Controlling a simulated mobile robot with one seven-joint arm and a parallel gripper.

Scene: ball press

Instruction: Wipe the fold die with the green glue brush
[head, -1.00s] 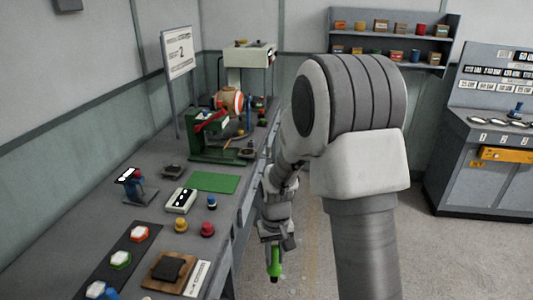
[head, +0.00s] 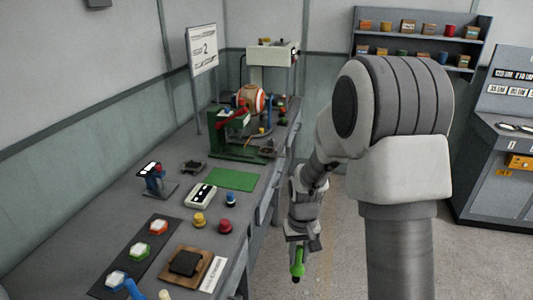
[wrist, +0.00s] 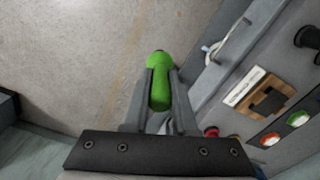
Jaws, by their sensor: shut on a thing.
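My gripper (head: 298,246) hangs low over the floor, to the right of the bench's front edge. It is shut on the green glue brush (head: 297,264), which points downward. In the wrist view the bright green brush (wrist: 159,90) lies between the two grey fingers, with floor behind it. I cannot tell for sure which thing is the fold die. A dark block on a wooden board (head: 188,264) with a white label beside it lies near the bench's front. A green press with a red handle (head: 235,125) stands farther back. My gripper is apart from both.
The grey bench (head: 130,195) runs along the left wall. It bears a green mat (head: 234,179), a white box with black dots (head: 201,194), yellow and blue knobs, and a dark strip of coloured buttons. A shelf and a console stand at right. The floor beside the bench is clear.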

